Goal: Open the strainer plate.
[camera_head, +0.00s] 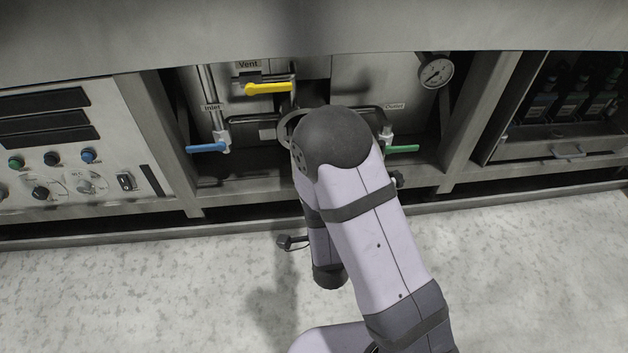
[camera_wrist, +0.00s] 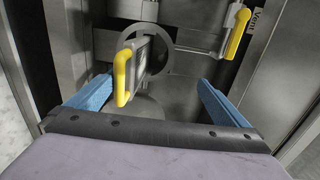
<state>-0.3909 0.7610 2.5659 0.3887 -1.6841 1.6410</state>
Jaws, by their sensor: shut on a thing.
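In the wrist view, a yellow handle (camera_wrist: 122,77) stands on a grey plate-like part (camera_wrist: 143,50), which I take for the strainer plate. A grey ring (camera_wrist: 168,45) shows behind it. In the head view my arm's dark wrist joint hides the gripper and the plate, and only the left edge of the ring (camera_head: 287,126) shows.
The yellow Vent lever (camera_head: 268,88) is above left of my arm and also in the wrist view (camera_wrist: 236,33). The blue Inlet lever (camera_head: 206,148) is at left, the green Outlet lever (camera_head: 403,149) close at right. A gauge (camera_head: 435,72) and frame posts flank the bay.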

